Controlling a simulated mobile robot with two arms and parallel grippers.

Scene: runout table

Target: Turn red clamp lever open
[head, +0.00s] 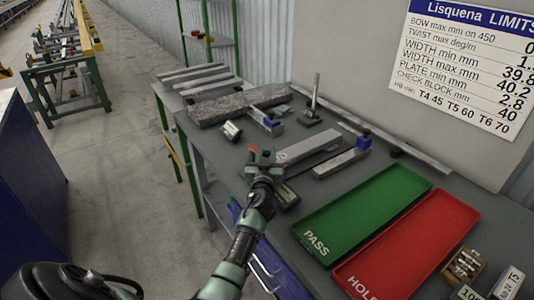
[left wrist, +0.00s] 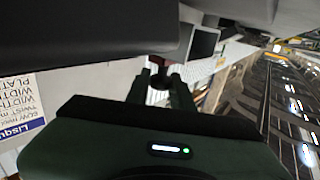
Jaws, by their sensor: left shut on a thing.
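My left gripper (head: 262,160) reaches over the near edge of the grey table, at the left end of a flat metal bar. It is shut on the red clamp lever (head: 252,150), of which only a small red part shows beside the fingers. The fingers hide most of the lever and its clamp, so I cannot tell its angle. My right gripper is not in view.
A green PASS tray (head: 375,205) and a red HOLD tray (head: 420,240) lie to the right. A granite block (head: 238,104), a blue-marked gauge (head: 267,121) and an upright stand (head: 314,108) are behind. A small instrument (head: 287,197) sits close right of my gripper.

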